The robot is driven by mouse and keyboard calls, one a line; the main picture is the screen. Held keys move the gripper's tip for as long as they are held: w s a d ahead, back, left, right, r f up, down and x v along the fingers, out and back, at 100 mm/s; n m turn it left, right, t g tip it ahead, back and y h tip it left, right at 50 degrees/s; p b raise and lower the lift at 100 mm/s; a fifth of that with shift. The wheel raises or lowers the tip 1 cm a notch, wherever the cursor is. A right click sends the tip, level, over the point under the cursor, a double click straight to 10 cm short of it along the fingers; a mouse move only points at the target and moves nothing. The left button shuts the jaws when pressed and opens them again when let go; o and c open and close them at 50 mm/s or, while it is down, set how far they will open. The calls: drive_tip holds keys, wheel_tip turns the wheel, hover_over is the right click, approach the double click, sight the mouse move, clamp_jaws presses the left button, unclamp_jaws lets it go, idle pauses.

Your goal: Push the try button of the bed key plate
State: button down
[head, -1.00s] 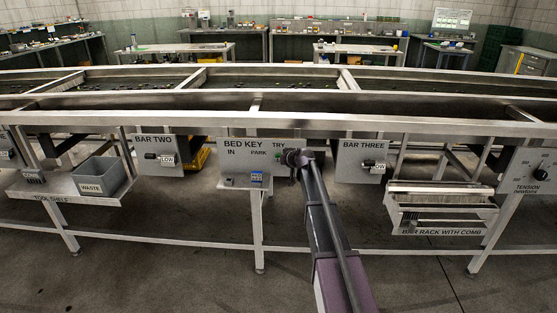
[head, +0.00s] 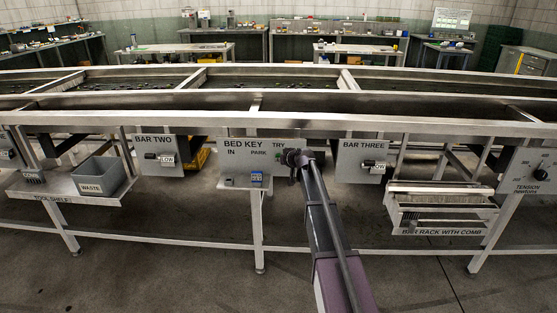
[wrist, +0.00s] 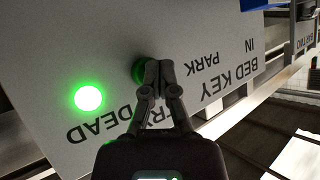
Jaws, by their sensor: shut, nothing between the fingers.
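The bed key plate (head: 235,160) is a grey panel under the machine's front rail, lettered BED KEY, IN, PARK and TRY. In the wrist view the plate (wrist: 75,60) appears upside down. My gripper (wrist: 152,64) is shut and empty, its fingertips at a dark green round button (wrist: 139,70) beside the partly covered TRY lettering. The tips overlap the button; I cannot tell if they press it. A round lamp (wrist: 88,97) near the word DEAD glows bright green. In the head view my gripper (head: 296,158) covers the plate's right part and hides the button.
The BAR TWO plate (head: 156,156) is to the left and the BAR THREE plate (head: 361,160) close on the right. A waste bin (head: 99,177) sits on the tool shelf (head: 52,187). A bar rack (head: 440,211) hangs at the right.

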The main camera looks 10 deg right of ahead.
drive_tip(key=shift+s+a, duration=0.25)
drive_tip(key=shift+s, duration=0.5)
drive_tip(key=s, duration=0.1)
drive_tip(key=s+a, duration=0.1)
drive_tip(key=s, duration=0.2)
drive_tip(key=shift+s+a, duration=0.3)
drive_tip(key=shift+s, duration=0.1)
idle(0.8)
